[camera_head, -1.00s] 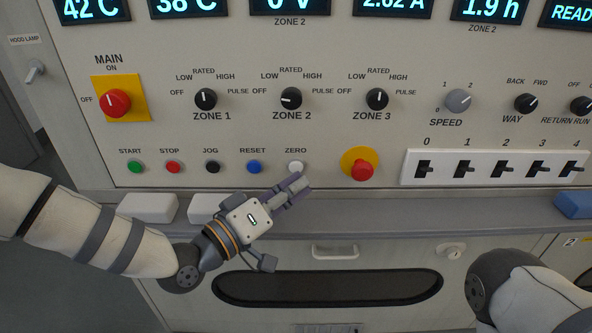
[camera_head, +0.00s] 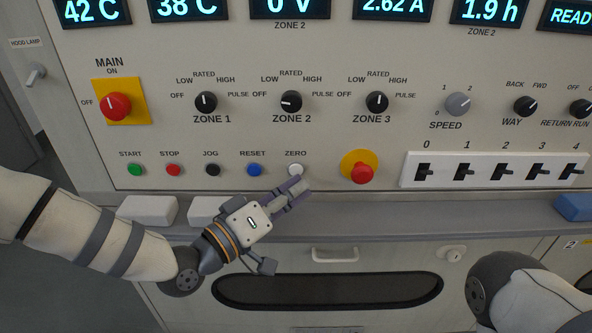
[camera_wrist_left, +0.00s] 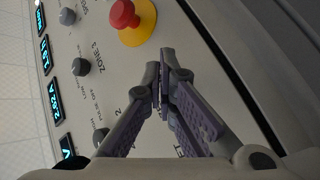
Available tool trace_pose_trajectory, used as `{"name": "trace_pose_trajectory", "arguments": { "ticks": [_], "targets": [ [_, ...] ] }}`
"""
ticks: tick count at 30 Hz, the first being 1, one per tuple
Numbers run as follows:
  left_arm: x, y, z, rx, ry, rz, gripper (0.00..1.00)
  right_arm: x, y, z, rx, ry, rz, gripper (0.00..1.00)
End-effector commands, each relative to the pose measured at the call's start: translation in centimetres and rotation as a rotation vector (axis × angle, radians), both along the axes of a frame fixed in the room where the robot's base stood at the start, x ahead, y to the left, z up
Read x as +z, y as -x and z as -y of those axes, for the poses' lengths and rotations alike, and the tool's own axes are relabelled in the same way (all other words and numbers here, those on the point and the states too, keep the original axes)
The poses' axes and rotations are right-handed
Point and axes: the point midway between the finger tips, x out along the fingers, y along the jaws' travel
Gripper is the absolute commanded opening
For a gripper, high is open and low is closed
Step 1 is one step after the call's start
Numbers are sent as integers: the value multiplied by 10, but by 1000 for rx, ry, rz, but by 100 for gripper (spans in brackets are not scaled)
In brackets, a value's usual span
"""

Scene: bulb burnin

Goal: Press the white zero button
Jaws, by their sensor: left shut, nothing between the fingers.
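The white zero button (camera_head: 295,170) is a small round cap on the panel's lower row, under the label ZERO. My left gripper (camera_head: 301,187) is shut and empty, its fingertips just below the button in the head view. Whether they touch the panel cannot be told. In the left wrist view the closed fingers (camera_wrist_left: 163,80) point toward the panel, and the zero button does not show there, likely hidden behind them. My right gripper is out of view; only part of my right arm shows at the lower right.
The blue RESET button (camera_head: 254,169) is left of the zero button. A red mushroom button (camera_head: 362,172) on a yellow disc is to the right, and shows in the left wrist view (camera_wrist_left: 124,14). A ledge (camera_head: 350,216) with white blocks (camera_head: 148,209) runs below the panel.

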Motion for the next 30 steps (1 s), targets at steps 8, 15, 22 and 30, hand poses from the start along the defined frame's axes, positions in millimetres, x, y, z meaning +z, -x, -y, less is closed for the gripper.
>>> {"name": "trace_pose_trajectory", "arguments": {
  "ticks": [8, 15, 22, 30],
  "targets": [
    [0, 0, 0, 0, 0, 0, 0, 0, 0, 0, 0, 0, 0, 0],
    [-1, -8, 0, 0, -1, -1, 0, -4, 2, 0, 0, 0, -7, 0],
    [0, -9, 0, 0, 0, 0, 0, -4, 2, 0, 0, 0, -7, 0],
    [0, -10, 0, 0, 0, 0, 0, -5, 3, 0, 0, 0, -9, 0]
  ]
}}
